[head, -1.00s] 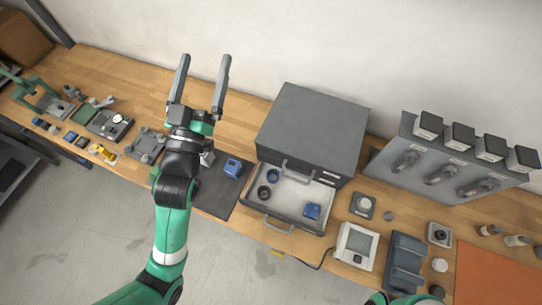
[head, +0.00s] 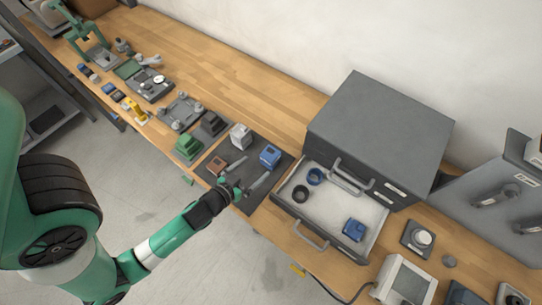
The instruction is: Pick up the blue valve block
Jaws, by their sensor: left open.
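A blue block (head: 270,156) sits on the dark mat (head: 281,174), near its back right edge. A second blue block (head: 354,230) lies in the open drawer (head: 330,206); I cannot tell by looks which one is the valve block. My left gripper (head: 252,172) is open and empty over the mat, its fingers pointing toward the blue block on the mat and a little short of it. I cannot tell its height above the mat. My right gripper is not in view.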

